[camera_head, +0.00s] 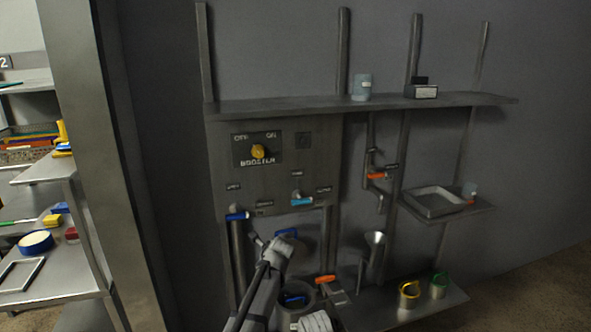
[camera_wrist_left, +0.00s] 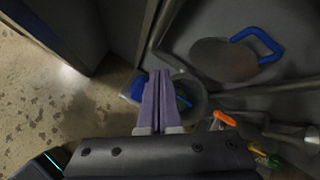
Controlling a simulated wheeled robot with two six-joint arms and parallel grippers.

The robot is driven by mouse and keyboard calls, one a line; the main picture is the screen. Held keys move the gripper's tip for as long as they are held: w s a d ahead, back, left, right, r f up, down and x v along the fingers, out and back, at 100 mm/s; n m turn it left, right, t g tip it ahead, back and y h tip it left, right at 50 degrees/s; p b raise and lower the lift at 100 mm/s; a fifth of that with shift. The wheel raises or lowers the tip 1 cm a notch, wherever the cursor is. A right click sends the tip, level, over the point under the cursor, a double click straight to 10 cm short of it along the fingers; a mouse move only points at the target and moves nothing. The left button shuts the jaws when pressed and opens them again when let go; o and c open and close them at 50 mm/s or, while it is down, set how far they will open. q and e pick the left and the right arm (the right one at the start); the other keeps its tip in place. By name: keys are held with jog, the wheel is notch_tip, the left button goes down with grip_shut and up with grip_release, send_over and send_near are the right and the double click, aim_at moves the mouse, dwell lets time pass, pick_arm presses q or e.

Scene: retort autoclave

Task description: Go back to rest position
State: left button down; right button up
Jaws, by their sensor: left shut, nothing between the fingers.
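My left gripper (camera_head: 278,247) is in front of the lower part of the panel in the head view. In the left wrist view its two fingers (camera_wrist_left: 160,88) are together with nothing between them. Beyond the fingertips is a round open vessel (camera_wrist_left: 199,101) with something blue at it; the vessel also shows in the head view (camera_head: 286,318), partly hidden by my arm. A round grey lid (camera_wrist_left: 222,60) with a blue handle (camera_wrist_left: 258,44) stands open beside it. I cannot make out my right gripper.
The booster panel (camera_head: 290,165) has a yellow knob (camera_head: 258,152) and blue-handled valves. An orange-handled valve (camera_head: 377,176) is right of it. A shelf tray (camera_head: 436,203), a funnel (camera_head: 375,250), and yellow (camera_head: 409,293) and green (camera_head: 439,285) containers stand right. A pillar (camera_head: 100,150) is left.

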pick_arm(q)
jog(key=s+a+f+n+g+h, duration=0.1)
jog(key=s+a+f+n+g, duration=0.1)
jog(key=s+n, duration=0.75)
jog(key=s+a+f+n+g+h, duration=0.1)
jog(key=s+f+n+g+h, duration=0.1)
jog(key=s+n, duration=0.75)
jog(key=s+a+f+n+g+h, duration=0.15)
jog(key=s+n, duration=0.35)
jog(key=s, duration=0.8)
jog(key=s+d+r+m+g+y+p, duration=0.1)
jog(key=s+d+r+p, duration=0.4)
jog(key=d+r+p, duration=0.5)
jog(key=shift+s+d+r+m+g+p, duration=0.25)
jog(key=shift+r+m+g+p, duration=0.2)
jog(key=shift+r+m+p, duration=0.6)
jog(key=shift+f+y, duration=0.15)
jog(key=shift+y, duration=0.1)
